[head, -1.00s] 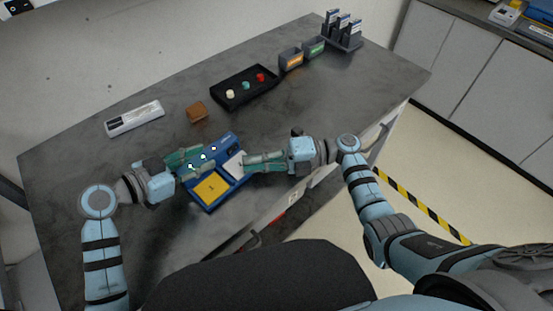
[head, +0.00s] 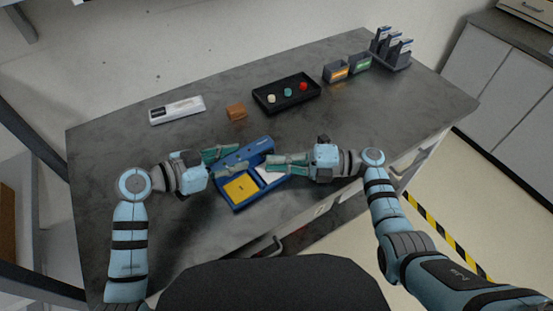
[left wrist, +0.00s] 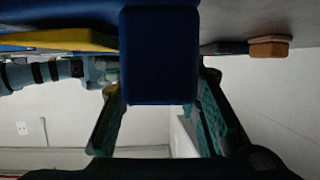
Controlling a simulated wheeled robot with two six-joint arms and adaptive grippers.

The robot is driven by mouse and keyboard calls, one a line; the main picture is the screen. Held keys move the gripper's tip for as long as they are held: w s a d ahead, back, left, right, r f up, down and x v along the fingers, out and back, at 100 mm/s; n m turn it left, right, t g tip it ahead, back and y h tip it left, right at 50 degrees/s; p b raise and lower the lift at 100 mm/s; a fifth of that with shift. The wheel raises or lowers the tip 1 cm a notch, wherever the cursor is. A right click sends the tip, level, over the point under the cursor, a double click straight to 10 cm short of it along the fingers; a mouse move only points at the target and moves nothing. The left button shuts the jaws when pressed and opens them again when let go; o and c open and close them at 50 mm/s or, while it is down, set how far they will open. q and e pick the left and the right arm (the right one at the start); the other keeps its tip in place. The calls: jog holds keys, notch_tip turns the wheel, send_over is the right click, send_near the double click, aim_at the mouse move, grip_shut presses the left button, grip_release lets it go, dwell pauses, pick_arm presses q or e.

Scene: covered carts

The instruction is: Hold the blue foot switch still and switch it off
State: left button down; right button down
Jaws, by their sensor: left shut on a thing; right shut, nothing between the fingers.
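The blue foot switch (head: 262,146) lies near the table's front edge in the head view. It has a yellow pedal (head: 240,187) and a white pedal (head: 268,179). My left gripper (head: 240,158) is shut on the switch's body from the left. In the left wrist view the blue body (left wrist: 160,55) stands between its two fingers. My right gripper (head: 268,162) is shut and empty, with its fingertips over the upper part of the white pedal and hiding some of it. I cannot tell whether they touch the pedal.
A brown block (head: 236,111), a white box (head: 177,109) and a black tray (head: 262,103) with round coloured pieces lie behind the switch. Small labelled bins (head: 337,72) and a rack (head: 398,62) stand at the far right. The table to the left is clear.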

jog(key=s+d, duration=0.1)
jog(key=s, duration=0.1)
jog(key=s+d, duration=0.1)
jog(key=d, duration=0.1)
jog(key=shift+s+f, duration=0.1)
jog(key=shift+s, duration=0.3)
jog(key=s+d, duration=0.1)
jog(key=d, duration=0.4)
jog(key=s+d, duration=0.1)
jog(key=d, duration=0.2)
jog(key=shift+s, duration=0.35)
pick_arm(q)
jog(key=c, duration=1.1)
grip_release()
jog(key=shift+s+a, duration=0.1)
